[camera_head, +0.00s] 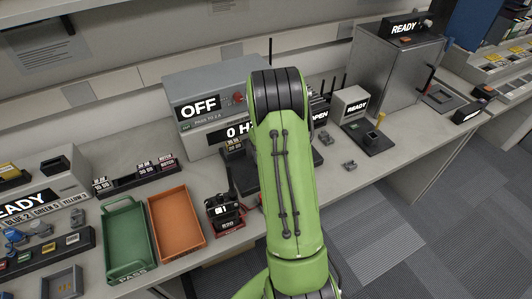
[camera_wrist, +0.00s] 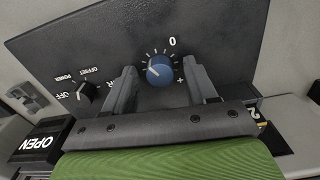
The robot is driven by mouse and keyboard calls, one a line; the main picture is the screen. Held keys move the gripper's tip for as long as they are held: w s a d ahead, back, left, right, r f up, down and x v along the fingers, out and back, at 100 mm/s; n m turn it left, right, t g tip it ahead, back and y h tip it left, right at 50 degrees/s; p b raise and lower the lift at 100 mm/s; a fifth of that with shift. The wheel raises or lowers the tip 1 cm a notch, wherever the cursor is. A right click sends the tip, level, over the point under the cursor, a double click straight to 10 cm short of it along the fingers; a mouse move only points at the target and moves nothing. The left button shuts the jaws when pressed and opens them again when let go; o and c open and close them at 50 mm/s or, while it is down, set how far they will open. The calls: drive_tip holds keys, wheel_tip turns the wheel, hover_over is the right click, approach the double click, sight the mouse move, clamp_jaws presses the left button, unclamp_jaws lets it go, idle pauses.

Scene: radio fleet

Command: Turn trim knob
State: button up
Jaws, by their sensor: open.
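In the wrist view a round blue knob (camera_wrist: 159,70) sits on a dark panel (camera_wrist: 215,40), with white tick marks around it, a "0" above and a "+" at its right. A white pointer line shows on its face. My gripper (camera_wrist: 164,80) is open, with one finger on each side of the knob and a visible gap to each. Whether the fingertips reach past the knob's face in depth, I cannot tell. In the head view my green arm hides the knob and my gripper.
A black knob (camera_wrist: 86,92) marked "OFF" and "POWER" is left of the blue one. In the head view, a grey unit reading "OFF" (camera_head: 198,107) stands behind my arm. A green tray (camera_head: 128,238), an orange tray (camera_head: 176,221) and a black radio (camera_head: 224,211) stand to the left.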

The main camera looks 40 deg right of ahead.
wheel_tip(320, 180, up, 16)
drive_tip(key=p, duration=0.3)
drive_tip(key=shift+p, duration=0.4)
drive_tip(key=shift+f, duration=0.15)
